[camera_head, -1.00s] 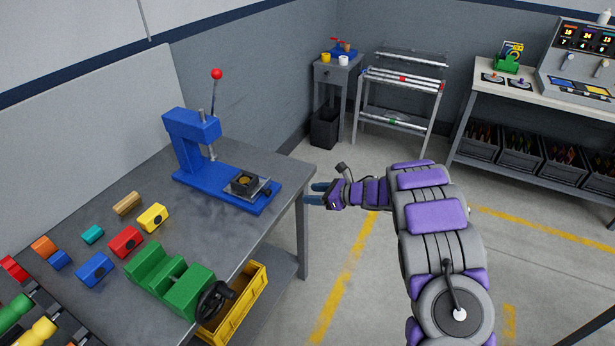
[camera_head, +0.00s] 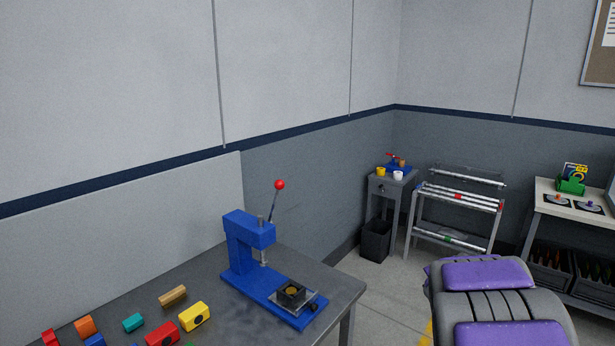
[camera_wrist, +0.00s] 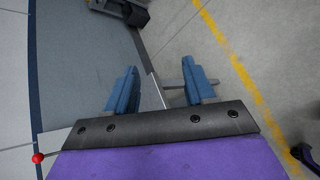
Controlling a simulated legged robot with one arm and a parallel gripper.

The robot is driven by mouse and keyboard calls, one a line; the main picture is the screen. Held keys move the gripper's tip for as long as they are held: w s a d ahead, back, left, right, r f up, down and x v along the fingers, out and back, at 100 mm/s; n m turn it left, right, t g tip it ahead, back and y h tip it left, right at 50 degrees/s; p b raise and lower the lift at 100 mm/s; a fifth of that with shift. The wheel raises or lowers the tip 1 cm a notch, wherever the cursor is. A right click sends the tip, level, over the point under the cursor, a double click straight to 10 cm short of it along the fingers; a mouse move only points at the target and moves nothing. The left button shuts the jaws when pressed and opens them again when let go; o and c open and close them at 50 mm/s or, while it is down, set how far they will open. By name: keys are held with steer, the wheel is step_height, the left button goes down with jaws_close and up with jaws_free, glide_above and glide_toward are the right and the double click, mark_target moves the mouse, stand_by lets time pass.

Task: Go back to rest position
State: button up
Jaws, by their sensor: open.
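My gripper (camera_wrist: 160,92) shows in the wrist view with its two blue fingers apart and nothing between them. Beyond the fingers are the floor and the grey wall. In the head view only the purple and grey links of my arm show at the lower right; the gripper itself is out of that view.
A grey workbench (camera_head: 215,325) on the left holds a blue lever press (camera_head: 245,250), its red knob (camera_head: 279,185) raised, and several coloured blocks. A small stand (camera_head: 385,187), a black bin (camera_head: 376,240), a rack (camera_head: 455,215) and another bench stand behind. Open floor (camera_head: 390,295) lies between.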

steer(key=s+a+f+m+g+y, duration=0.1)
steer(key=s+a+m+g, duration=0.3)
steer(key=s, duration=1.1)
steer(key=s+a+f+m+g+y, duration=0.1)
steer(key=s+a+m+g, duration=0.3)
steer(key=s+a+m, duration=0.4)
steer(key=s+a+f+m+g+y, duration=0.1)
steer(key=s+a+m, duration=0.6)
steer(key=s, duration=1.6)
steer(key=m+g+y, duration=0.1)
steer(key=m+g, duration=0.1)
steer(key=shift+m+g, duration=0.3)
steer(key=shift+g, duration=0.1)
steer(key=shift+a, duration=0.1)
steer(key=shift+c, duration=0.5)
